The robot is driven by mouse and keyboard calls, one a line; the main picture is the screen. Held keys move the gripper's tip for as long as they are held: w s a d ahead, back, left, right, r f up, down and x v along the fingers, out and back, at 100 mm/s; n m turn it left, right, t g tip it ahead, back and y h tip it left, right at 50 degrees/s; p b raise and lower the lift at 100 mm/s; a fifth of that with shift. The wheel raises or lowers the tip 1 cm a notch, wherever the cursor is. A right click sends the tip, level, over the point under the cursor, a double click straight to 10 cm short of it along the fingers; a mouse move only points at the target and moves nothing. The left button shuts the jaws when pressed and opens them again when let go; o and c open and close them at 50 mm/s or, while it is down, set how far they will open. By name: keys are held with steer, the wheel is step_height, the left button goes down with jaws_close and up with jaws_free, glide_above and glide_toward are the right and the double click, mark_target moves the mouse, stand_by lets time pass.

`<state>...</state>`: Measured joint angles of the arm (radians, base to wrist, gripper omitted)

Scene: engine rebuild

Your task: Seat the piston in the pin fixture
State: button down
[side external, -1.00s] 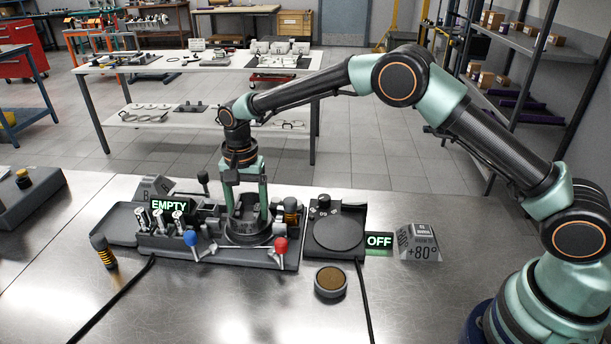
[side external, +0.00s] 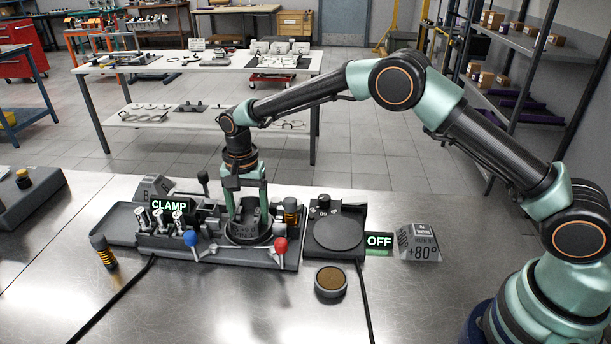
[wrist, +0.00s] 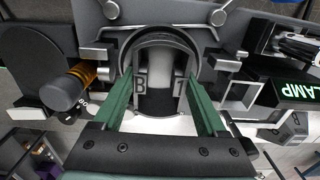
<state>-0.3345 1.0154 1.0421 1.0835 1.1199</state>
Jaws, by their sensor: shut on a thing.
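The piston (side external: 248,219) is a dark grey cylinder standing upright in the round pocket of the pin fixture (side external: 228,257). In the wrist view the piston (wrist: 158,100) sits inside the dark ring, with the letter B and another mark on it. My gripper (side external: 246,198) points down, with its two green fingers on either side of the piston. In the wrist view my gripper (wrist: 159,78) is shut on the piston. A lit display (side external: 169,206) on the fixture reads CLAMP. The piston's underside is hidden.
A blue-knobbed lever (side external: 190,238) and a red-knobbed lever (side external: 280,245) stand at the fixture's front. A dark round plate unit (side external: 338,234) with an OFF display (side external: 379,240) is to the right. A round brown-topped tin (side external: 330,281) and a black-orange cylinder (side external: 103,251) stand on the bench.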

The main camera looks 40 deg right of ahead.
stand_by(0.3)
jaws_free()
stand_by(0.5)
steer(key=shift+r, duration=3.1)
